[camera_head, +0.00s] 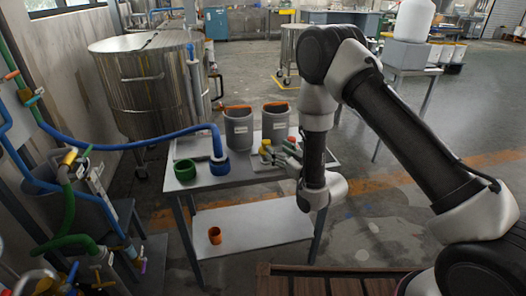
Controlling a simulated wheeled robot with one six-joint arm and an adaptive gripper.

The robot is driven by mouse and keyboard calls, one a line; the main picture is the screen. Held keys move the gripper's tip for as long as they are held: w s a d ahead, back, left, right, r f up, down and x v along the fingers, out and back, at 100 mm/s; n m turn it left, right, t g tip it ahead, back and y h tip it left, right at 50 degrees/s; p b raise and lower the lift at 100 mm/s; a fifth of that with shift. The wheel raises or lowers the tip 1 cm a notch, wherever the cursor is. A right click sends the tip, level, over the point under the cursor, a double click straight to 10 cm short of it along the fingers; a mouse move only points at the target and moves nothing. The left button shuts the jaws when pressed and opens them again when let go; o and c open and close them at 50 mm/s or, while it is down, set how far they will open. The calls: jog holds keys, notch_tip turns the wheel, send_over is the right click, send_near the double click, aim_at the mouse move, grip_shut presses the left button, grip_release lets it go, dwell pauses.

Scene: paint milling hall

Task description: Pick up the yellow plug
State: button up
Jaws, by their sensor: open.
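The yellow plug (265,146) is small in the head view, near the right part of the metal table, in front of the grey buckets. My gripper (277,154) reaches in from the right, its fingers open and pointing left toward the plug. The fingertips are very close to the plug; I cannot tell whether they touch it. The lower part of the plug is partly hidden by the fingers and is too small to make out.
On the table (205,182) are a green ring (185,170), a blue coupling (219,166) on a blue hose (135,138), and two grey buckets (239,132). A small red item (291,139) is near my gripper. An orange cup (214,236) sits on the lower shelf (255,226).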

aim_at(266, 143)
jog(key=shift+a+f, duration=0.2)
jog(key=shift+a, duration=0.15)
jog(key=x, duration=0.7)
jog(key=shift+w+a+f, duration=0.1)
jog(key=shift+w, duration=0.05)
jog(key=c, duration=1.2)
